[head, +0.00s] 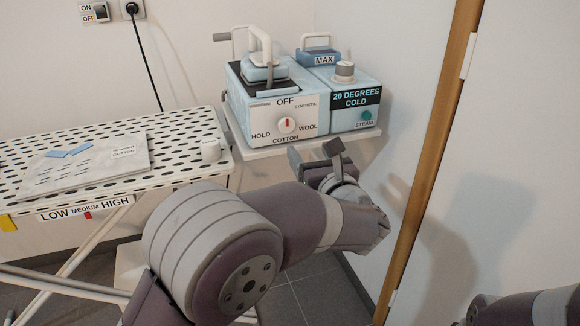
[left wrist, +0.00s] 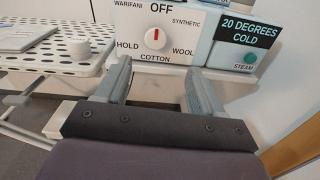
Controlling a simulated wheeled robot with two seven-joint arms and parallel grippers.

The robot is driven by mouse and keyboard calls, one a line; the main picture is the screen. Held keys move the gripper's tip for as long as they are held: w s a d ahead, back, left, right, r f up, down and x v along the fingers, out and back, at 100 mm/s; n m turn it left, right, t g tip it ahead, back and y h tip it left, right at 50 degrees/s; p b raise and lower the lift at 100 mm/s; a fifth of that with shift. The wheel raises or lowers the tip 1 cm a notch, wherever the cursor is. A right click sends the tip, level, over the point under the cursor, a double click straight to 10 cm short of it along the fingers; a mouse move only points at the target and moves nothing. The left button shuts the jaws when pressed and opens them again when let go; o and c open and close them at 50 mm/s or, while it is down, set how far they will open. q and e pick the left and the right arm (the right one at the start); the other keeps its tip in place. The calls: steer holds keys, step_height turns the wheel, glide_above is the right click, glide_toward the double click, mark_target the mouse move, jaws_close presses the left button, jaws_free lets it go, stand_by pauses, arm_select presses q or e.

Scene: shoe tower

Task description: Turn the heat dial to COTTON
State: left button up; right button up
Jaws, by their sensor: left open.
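The heat dial (head: 287,125) is a round white knob with a red mark, on the front of the left blue-and-white unit. In the left wrist view the dial (left wrist: 155,39) has its red mark upright, towards OFF. The COTTON label (head: 286,140) is directly below the dial; it also shows in the left wrist view (left wrist: 155,58). My left gripper (head: 314,158) is open and empty, below and in front of the dial, not touching it. In the left wrist view its fingers (left wrist: 157,74) stand apart below the panel. My right gripper is out of view.
A blue unit (head: 358,100) reading 20 DEGREES COLD stands to the right on the same white shelf (head: 300,147). An iron (head: 264,67) sits on top of the left unit. A perforated ironing board (head: 190,128) is left. A wooden-edged panel (head: 434,150) stands right.

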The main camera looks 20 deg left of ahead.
mark_target(287, 125)
arm_select(q)
steer(key=shift+n, duration=0.4)
steer(key=x, duration=0.6)
steer(key=b+x, duration=0.1)
steer(key=x, duration=0.5)
steer(key=shift+w+a, duration=0.2)
steer(key=shift+a, duration=0.25)
steer(key=c, duration=1)
